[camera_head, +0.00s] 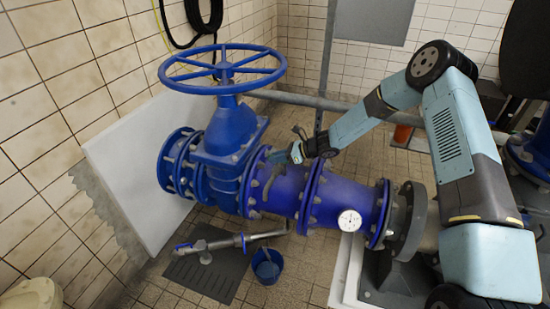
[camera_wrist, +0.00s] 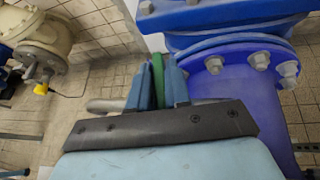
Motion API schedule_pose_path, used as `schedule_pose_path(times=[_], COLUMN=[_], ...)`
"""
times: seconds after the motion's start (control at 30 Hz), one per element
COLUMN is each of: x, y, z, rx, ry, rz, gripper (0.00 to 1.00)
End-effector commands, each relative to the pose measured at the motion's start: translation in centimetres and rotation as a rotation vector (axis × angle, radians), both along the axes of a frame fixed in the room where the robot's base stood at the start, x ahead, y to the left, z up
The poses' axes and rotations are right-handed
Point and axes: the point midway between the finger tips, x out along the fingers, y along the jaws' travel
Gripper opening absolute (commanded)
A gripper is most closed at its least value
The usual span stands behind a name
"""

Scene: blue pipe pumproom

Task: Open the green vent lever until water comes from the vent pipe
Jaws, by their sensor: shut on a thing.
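The green vent lever (camera_wrist: 158,80) shows in the wrist view as a narrow green strip between the two blue fingers of my gripper (camera_wrist: 158,88). My gripper is shut on it, beside the blue pipe flange. In the head view my gripper (camera_head: 298,152) is at the top of the blue pipe (camera_head: 285,190), just right of the big valve, and the lever is too small to make out there. A grey vent pipe (camera_wrist: 105,105) runs out to the left behind the fingers in the wrist view. I cannot see any water coming from it.
A large blue valve with a handwheel (camera_head: 222,70) stands left of my gripper. A pressure gauge (camera_head: 349,220) sits on the pipe.

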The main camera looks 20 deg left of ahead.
Motion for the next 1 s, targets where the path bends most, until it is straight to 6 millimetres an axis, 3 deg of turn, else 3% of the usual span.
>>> schedule_pose_path(times=[0.4, 1.0], x=[0.48, 0.56], y=[0.02, 0.02], z=[0.33, 0.38], rx=[-0.009, -0.011], ry=[-0.003, -0.005], rz=[-0.143, -0.167], gripper=[0.00, 0.00])
